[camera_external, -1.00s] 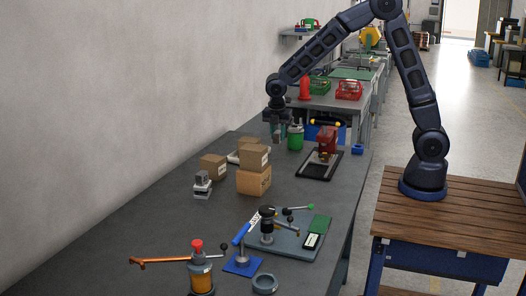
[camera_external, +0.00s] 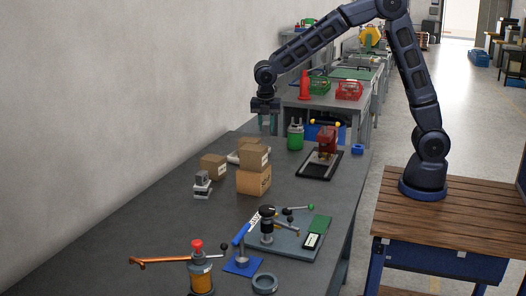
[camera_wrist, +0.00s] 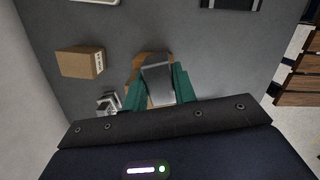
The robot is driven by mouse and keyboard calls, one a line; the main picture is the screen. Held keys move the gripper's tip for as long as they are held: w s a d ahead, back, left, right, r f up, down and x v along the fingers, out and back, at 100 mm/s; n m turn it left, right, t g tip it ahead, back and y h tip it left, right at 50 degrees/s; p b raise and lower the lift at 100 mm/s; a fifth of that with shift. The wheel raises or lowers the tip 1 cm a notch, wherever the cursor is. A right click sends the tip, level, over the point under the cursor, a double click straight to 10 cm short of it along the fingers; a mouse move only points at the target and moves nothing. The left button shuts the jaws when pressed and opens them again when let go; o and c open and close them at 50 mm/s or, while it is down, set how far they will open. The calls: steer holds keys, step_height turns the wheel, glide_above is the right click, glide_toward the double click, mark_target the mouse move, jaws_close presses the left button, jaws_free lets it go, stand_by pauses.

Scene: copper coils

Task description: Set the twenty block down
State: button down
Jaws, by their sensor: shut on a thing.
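The block is held above the bench (camera_external: 150,205). Its markings are not readable. In the outside view the block cannot be made out clearly between the fingers.
Cardboard boxes (camera_external: 253,181) stand near the bench middle, with a small grey stack (camera_external: 202,185) on their left. A green canister (camera_external: 295,137) and a red device (camera_external: 327,142) on a black tray stand right. Clamps and tools fill the front. Bare bench lies front left.

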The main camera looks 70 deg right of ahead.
steer(key=s+a+r+n+t, duration=0.15)
steer(key=a+n, duration=0.25)
steer(key=a, duration=1.2)
steer(key=s+a+n+g, duration=0.1)
steer(key=s+a+n, duration=0.25)
steer(key=a, duration=1.25)
steer(key=s+a+n+y, duration=0.1)
steer(key=s+a+n, duration=0.2)
steer(key=s+a, duration=0.45)
steer(key=s+a+n, duration=0.2)
steer(key=s+a, duration=0.2)
steer(key=a, duration=0.6)
steer(key=s+a+n+y, duration=0.1)
steer(key=s+a+n, duration=0.2)
steer(key=s+a, duration=0.35)
steer(key=shift+t, duration=0.45)
steer(key=f, duration=0.6)
steer(key=w+a+f, duration=0.1)
steer(key=f, duration=1.2)
steer(key=shift+w+a, duration=0.15)
steer(key=shift+a, duration=0.1)
steer(key=shift+f, duration=0.55)
steer(key=c, duration=1.1)
jaws_free()
